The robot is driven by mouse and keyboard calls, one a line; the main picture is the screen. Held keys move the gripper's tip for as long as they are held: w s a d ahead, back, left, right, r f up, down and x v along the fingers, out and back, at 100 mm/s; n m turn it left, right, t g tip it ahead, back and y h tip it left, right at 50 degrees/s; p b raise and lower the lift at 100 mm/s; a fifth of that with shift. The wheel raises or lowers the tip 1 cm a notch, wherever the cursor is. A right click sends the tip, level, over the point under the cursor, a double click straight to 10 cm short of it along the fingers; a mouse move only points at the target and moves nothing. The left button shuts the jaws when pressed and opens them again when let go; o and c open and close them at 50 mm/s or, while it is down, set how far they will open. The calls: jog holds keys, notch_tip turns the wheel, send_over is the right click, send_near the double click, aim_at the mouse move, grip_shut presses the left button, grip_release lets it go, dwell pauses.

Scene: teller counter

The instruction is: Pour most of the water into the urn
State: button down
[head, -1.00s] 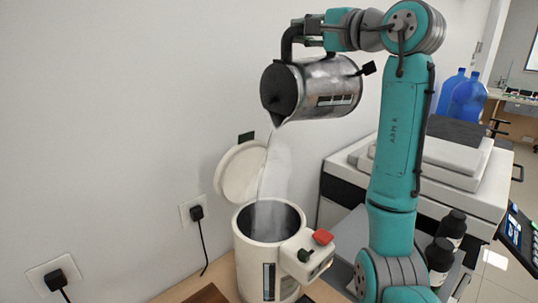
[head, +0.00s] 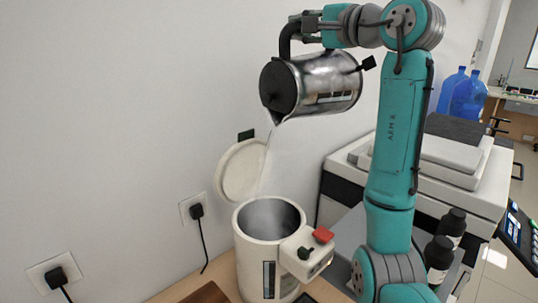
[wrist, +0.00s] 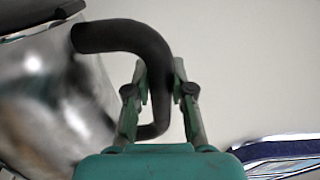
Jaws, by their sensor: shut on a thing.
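A shiny metal kettle (head: 328,82) with a black lid and black handle hangs tilted above the urn, its spout low at the left. My gripper (wrist: 160,92) is shut on the kettle's black handle (wrist: 130,40); the kettle body (wrist: 50,95) fills the left of the wrist view. The white urn (head: 252,258) stands upright below with its lid (head: 240,172) swung open toward the wall. A faint, thin stream and pale mist run from the spout toward the urn's open mouth. The water level inside the urn cannot be made out.
Wall sockets with black plugs (head: 196,211) and cords are at the left. A brown board (head: 207,293) lies before the urn. A white office machine (head: 450,180), dark bottles (head: 438,258) and blue water jugs (head: 468,97) are at the right.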

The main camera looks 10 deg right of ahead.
jog(key=shift+s+a+r+n+p, duration=0.3)
jog(key=shift+s+a+n+p, duration=0.15)
jog(key=shift+a, duration=0.25)
dwell(1.3)
jog(key=shift+w+d+f+m+b, duration=0.1)
jog(key=shift+w+d+f+m, duration=0.55)
jog(key=shift+d, duration=0.6)
jog(key=shift+w+d+f+m+b, duration=0.1)
jog(key=shift+w+d+f+m, duration=0.3)
jog(key=shift+w+d+m, duration=0.7)
jog(key=shift+w+d+f+m+b, duration=0.1)
jog(key=shift+w+d+f+m, duration=0.45)
jog(key=shift+d, duration=0.9)
jog(key=shift+d+f, duration=0.1)
jog(key=shift+w+d+f+m, duration=0.25)
jog(key=shift+d+f, duration=0.1)
jog(key=w+d+f+m+b, duration=0.2)
jog(key=d+f+m, duration=0.3)
jog(key=f, duration=0.6)
jog(key=w+d+f+m+b, duration=0.2)
jog(key=w+d+f+m, duration=0.3)
jog(key=f+m, duration=0.4)
jog(key=shift+d+f+b, duration=0.3)
jog(key=shift+d+f, duration=0.45)
jog(key=shift+f, duration=0.3)
jog(key=shift+w, duration=0.1)
